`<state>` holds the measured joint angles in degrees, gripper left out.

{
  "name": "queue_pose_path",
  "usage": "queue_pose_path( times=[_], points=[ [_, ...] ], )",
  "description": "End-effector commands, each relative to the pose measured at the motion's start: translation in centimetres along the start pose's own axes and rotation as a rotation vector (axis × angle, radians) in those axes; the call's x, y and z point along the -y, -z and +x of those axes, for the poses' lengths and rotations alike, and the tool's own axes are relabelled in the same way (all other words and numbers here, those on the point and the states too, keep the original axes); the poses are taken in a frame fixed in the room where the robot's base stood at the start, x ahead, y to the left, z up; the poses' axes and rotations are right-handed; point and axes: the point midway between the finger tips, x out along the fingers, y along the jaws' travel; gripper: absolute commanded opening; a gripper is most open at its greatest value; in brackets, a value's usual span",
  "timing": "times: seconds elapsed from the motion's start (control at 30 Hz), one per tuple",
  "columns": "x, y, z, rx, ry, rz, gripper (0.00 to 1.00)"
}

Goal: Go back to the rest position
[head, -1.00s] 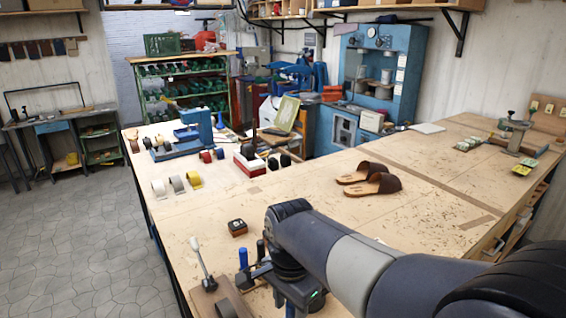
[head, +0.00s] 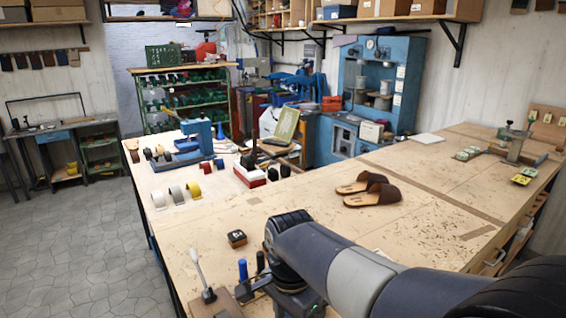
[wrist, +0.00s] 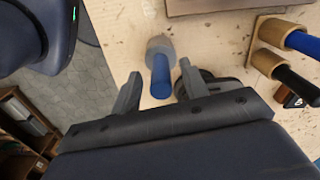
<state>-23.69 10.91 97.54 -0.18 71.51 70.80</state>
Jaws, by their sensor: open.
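My gripper (wrist: 160,92) is open in the wrist view, its two dark fingers spread apart. A blue-handled tool with a grey end (wrist: 161,70) shows in the gap between the fingers, with space on both sides of it. I cannot tell how far below the fingertips it is. In the head view my arm reaches over the near end of the workbench (head: 330,225), and the fingers are hidden there.
Blue (wrist: 302,42) and black (wrist: 298,85) handles stand in wooden holders beside the gripper. A lever tool (head: 200,275) and small dark box (head: 236,238) are near the arm. Brown sandals (head: 370,190) lie farther back. Floor is clear at left (head: 70,240).

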Motion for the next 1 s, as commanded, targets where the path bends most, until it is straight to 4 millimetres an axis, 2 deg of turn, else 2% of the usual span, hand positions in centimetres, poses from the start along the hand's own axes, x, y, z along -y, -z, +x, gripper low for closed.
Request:
queue_pose_path(
  times=[0.1, 0.63, 1.0],
  points=[
    [-0.1, 0.0, 2.5, 0.002, -0.004, 0.000, 0.42],
    [0.1, 0.1, -8.5, -0.002, 0.005, 0.000, 0.42],
    [1.9, 3.2, -10.6, 0.002, -0.001, -0.128, 0.42]
  ],
)
